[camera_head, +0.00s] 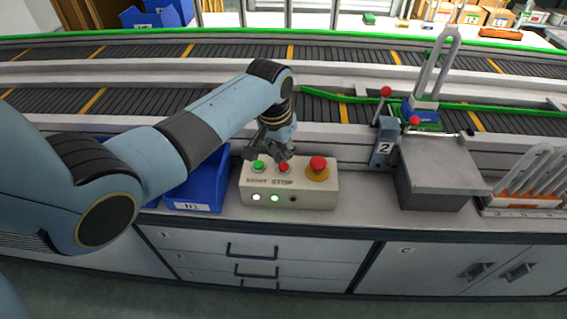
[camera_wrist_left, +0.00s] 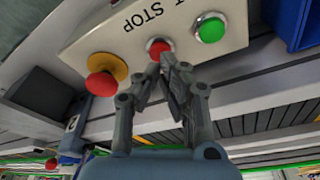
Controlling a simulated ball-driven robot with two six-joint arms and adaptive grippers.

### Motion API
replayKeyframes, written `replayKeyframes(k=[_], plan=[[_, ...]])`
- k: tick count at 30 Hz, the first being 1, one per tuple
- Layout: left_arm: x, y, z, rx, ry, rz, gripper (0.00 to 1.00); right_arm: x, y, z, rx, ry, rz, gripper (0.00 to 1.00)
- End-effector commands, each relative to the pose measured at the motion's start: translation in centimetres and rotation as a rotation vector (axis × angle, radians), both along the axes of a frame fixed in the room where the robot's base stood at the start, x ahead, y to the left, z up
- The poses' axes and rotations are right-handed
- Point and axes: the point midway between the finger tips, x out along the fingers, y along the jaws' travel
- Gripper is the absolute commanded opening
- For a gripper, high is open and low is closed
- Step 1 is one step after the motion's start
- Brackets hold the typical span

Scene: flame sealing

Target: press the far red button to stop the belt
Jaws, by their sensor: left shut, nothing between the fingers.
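A cream control box (camera_head: 310,200) marked STOP stands on the counter. On its top are a green button (camera_head: 258,167), a small red button (camera_head: 283,167) and a larger red mushroom button (camera_head: 318,163) on a yellow base. My left gripper (camera_head: 277,153) is shut and empty, just behind the small red button. In the left wrist view its fingertips (camera_wrist_left: 167,62) overlap the edge of the small red button (camera_wrist_left: 157,46); I cannot tell whether they touch it. The mushroom button (camera_wrist_left: 101,84) and green button (camera_wrist_left: 211,29) are clear of the fingers. My right gripper is not in view.
A blue bin (camera_head: 205,190) is left of the box, partly behind my left arm. A post marked 2 (camera_head: 383,150) and a grey metal box (camera_head: 435,180) stand to the right. The conveyor belt (camera_head: 340,55) runs behind. A rack of tubes (camera_head: 525,200) is at far right.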

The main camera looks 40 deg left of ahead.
Motion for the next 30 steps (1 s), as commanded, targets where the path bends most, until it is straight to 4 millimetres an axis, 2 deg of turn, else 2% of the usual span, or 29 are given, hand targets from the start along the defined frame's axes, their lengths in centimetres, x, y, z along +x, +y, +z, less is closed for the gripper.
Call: replayKeyframes(k=[30], plan=[[0.01, -0.01, -0.68, 0.000, 0.000, 0.000, 0.00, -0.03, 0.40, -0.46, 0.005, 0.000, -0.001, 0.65]])
